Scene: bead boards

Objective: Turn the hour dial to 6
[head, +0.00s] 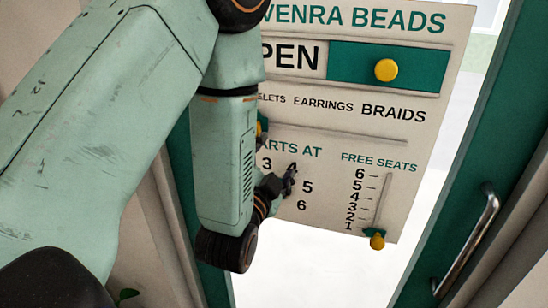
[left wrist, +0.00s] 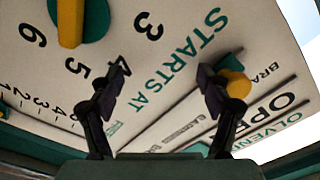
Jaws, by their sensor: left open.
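The hour dial (left wrist: 88,28) shows at the top left of the left wrist view, cut by the frame edge. It is a green disc with a yellow bar knob (left wrist: 70,20), whose visible end is on the side of the printed 5. The numbers 3, 4, 5 and 6 run around it. In the head view my arm hides the dial. My left gripper (left wrist: 165,82) is open and empty, its fingers apart over the "STARTS AT" lettering, beside the dial and not around its knob. In the head view the gripper (head: 288,180) is near the 5. My right gripper is not in view.
The sign board (head: 320,215) has an OPEN slider with a yellow knob (head: 386,70) and a FREE SEATS slider with its knob (head: 377,240) near 1. Another yellow knob (left wrist: 235,82) is close to the right finger in the wrist view. A door handle (head: 470,240) is at right.

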